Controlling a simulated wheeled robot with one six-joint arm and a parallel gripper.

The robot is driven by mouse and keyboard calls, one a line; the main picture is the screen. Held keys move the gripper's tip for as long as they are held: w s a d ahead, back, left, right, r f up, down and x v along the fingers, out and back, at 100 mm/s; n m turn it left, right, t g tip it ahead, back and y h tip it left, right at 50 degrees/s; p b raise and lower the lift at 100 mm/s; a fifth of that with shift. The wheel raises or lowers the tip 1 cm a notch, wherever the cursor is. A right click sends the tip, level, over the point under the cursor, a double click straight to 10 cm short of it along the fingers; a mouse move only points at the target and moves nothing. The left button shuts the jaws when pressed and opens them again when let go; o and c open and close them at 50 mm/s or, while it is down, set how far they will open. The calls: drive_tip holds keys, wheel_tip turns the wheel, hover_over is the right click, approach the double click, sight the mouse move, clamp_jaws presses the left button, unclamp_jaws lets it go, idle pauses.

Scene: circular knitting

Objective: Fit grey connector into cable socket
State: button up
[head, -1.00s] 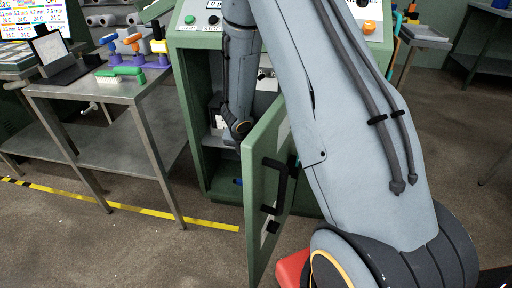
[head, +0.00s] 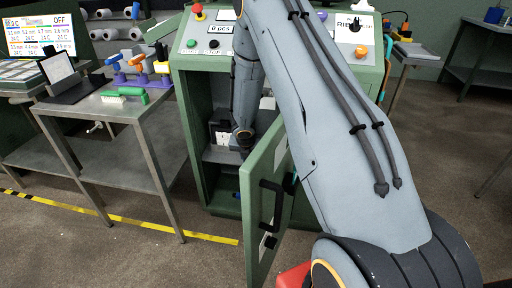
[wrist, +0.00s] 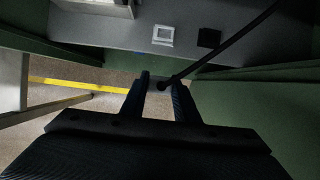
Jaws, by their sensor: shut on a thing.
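In the wrist view my gripper (wrist: 160,93) is shut, its two dark fingers reaching forward with a narrow gap between them. A dark cable (wrist: 225,48) runs from the upper right to a rounded dark end between the fingertips, at the grey connector (wrist: 163,85), which is mostly hidden in the dim light. A white-framed square socket (wrist: 163,36) and a black square (wrist: 209,38) are on the grey surface ahead, apart from the fingertips. In the head view my gripper (head: 244,146) is inside the open green cabinet, small and dark.
A steel table (head: 110,108) with coloured tools is at the left. Dark green cabinet walls (wrist: 260,110) flank the gripper. A yellow floor strip (head: 150,225) shows below.

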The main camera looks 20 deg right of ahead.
drive_tip(key=w+d, duration=0.1)
drive_tip(key=w, duration=0.1)
drive_tip(key=w+d+p, duration=0.1)
drive_tip(key=w+d, duration=0.1)
drive_tip(key=w+d+p, duration=0.1)
drive_tip(key=w+d, duration=0.1)
drive_tip(key=w, duration=0.1)
drive_tip(key=shift+w, duration=0.1)
drive_tip(key=shift+w+d+f, duration=0.1)
drive_tip(key=shift+w+d, duration=0.4)
drive_tip(key=shift+w, duration=0.25)
drive_tip(key=shift+a+f, duration=0.1)
drive_tip(key=shift+f, duration=1.4)
drive_tip(key=o, duration=1)
drive_tip(key=shift+f, duration=0.1)
drive_tip(key=v, duration=0.7)
drive_tip(key=shift+s+a+r, duration=0.25)
drive_tip(key=shift+s+r, duration=0.05)
